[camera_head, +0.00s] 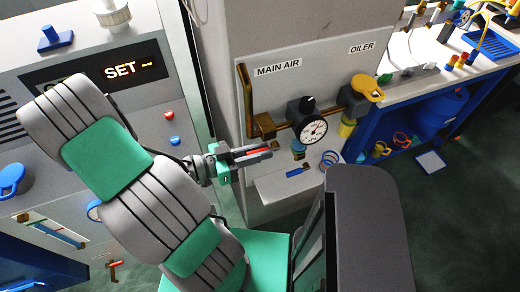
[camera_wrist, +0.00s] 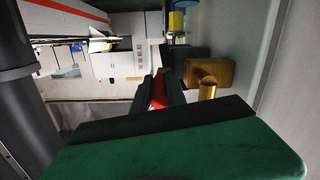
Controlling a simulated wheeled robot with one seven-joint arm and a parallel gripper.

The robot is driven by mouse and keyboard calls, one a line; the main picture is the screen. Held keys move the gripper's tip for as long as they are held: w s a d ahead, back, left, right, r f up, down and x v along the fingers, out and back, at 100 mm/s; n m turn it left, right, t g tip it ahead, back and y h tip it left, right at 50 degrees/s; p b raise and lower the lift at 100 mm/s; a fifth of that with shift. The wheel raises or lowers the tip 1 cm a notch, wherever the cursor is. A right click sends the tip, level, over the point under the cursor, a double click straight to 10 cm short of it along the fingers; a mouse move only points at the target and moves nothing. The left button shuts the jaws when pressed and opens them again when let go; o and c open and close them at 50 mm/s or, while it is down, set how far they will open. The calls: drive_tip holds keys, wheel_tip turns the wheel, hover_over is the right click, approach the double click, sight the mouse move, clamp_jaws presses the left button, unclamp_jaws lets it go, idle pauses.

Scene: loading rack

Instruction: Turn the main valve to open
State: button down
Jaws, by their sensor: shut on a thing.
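The main valve has a brass body (camera_head: 264,125) on the brass pipe below the MAIN AIR label. Its red handle (camera_head: 258,152) shows between the fingers of my gripper (camera_head: 265,154), which is shut on it. In the wrist view the red handle (camera_wrist: 158,97) also sits between the dark fingers, with a brass body (camera_wrist: 208,72) just right of them. The fingers hide much of the handle, so its exact angle is hard to tell.
A pressure gauge (camera_head: 312,129) with a black knob is right of the valve. The oiler's yellow cap (camera_head: 368,88) is farther right. A small ledge (camera_head: 270,188) below holds blue items. The SET display panel (camera_head: 100,72) stands at left.

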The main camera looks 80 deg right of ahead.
drive_tip(key=c, duration=1.3)
unclamp_jaws()
drive_tip(key=shift+c, duration=0.2)
drive_tip(key=v, duration=0.7)
drive_tip(key=shift+w+a+p, duration=0.2)
drive_tip(key=shift+w+p, duration=0.1)
drive_tip(key=shift+p, duration=0.15)
